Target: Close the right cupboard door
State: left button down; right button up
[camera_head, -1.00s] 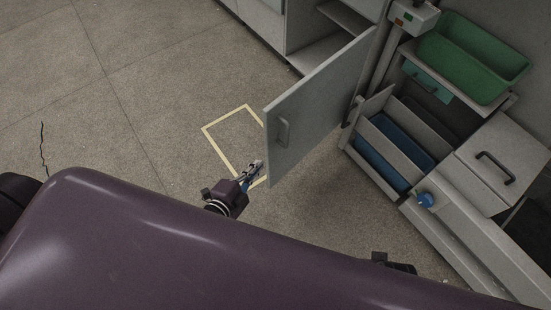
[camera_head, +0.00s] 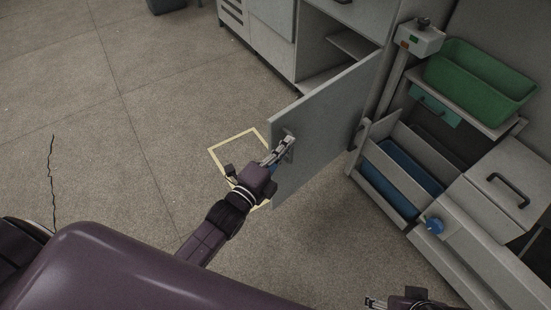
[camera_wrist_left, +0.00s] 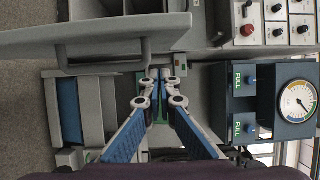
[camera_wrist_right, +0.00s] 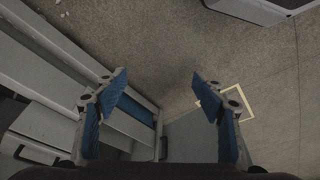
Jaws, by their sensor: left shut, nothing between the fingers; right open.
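The right cupboard door (camera_head: 325,120) stands swung open in the head view, with the cupboard's shelved inside (camera_head: 325,60) showing behind it. My left gripper (camera_head: 284,146) is shut and empty at the door's near face, overlapping the handle near its free edge; I cannot tell whether it touches. In the left wrist view the door (camera_wrist_left: 95,36) spans the upper left with its handle (camera_wrist_left: 100,52), and the shut fingertips (camera_wrist_left: 160,75) are just right of the handle. My right gripper (camera_wrist_right: 160,85) is open and empty; part of it shows at the head view's bottom right (camera_head: 375,303).
A machine with a green bin (camera_head: 480,80), blue-lined trough (camera_head: 395,175) and blue knob (camera_head: 433,225) stands right of the door. A yellow floor outline (camera_head: 232,142) lies left of the door. A pressure gauge (camera_wrist_left: 298,100) is at the right in the left wrist view.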

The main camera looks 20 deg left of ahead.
aim_at(276, 136)
pick_arm(q)
jog(key=w+a, duration=0.2)
jog(key=a, duration=0.1)
jog(key=shift+a, duration=0.15)
jog(key=shift+w+a, duration=0.1)
pick_arm(e)
jog(key=shift+v, duration=1.2)
pick_arm(q)
jog(key=shift+a, duration=0.1)
